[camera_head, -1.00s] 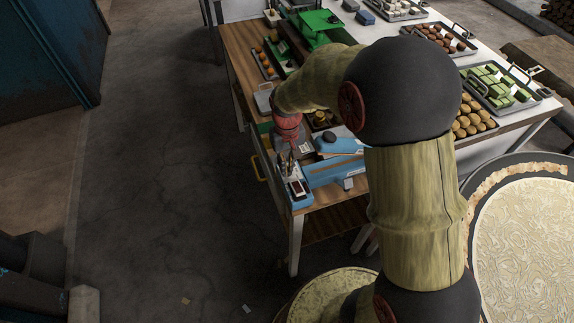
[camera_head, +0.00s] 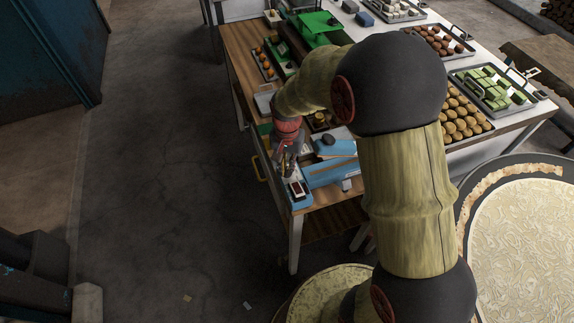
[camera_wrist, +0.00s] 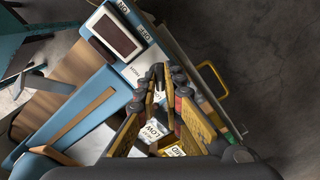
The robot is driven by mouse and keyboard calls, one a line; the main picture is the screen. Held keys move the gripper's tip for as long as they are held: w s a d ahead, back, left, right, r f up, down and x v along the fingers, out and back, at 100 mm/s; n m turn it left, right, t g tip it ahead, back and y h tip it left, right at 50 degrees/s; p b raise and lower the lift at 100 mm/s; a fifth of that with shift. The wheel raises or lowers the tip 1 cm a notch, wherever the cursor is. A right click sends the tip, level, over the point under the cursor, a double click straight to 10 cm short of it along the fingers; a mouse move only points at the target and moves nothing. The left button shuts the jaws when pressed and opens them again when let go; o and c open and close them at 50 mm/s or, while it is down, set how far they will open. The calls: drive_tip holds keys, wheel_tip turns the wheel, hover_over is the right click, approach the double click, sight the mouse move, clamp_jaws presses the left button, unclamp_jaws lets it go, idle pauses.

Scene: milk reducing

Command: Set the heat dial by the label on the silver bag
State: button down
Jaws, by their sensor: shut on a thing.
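My gripper (camera_wrist: 160,76) points down at the blue heater unit (camera_wrist: 62,118), its fingers closed together beside the switch end. They appear closed on the heat dial, which the fingertips mostly hide. White labels around the fingers read HIGH (camera_wrist: 132,73), LOW (camera_wrist: 154,129) and MID (camera_wrist: 174,151). In the head view my gripper (camera_head: 284,163) is at the left end of the blue unit (camera_head: 328,172). I cannot make out the silver bag or its label in either view.
A dark rocker switch (camera_wrist: 116,35) with ON and OFF labels sits near the fingers. A yellow handle (camera_wrist: 213,77) is at the table's edge. A green machine (camera_head: 318,27) and trays of food (camera_head: 495,88) stand farther back.

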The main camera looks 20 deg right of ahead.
sight(287, 170)
drive_tip(key=shift+m, duration=0.7)
drive_tip(key=c, duration=1.9)
unclamp_jaws()
drive_tip(key=shift+r, duration=0.1)
wheel_tip(287, 170, up, 12)
drive_tip(key=shift+f, duration=0.1)
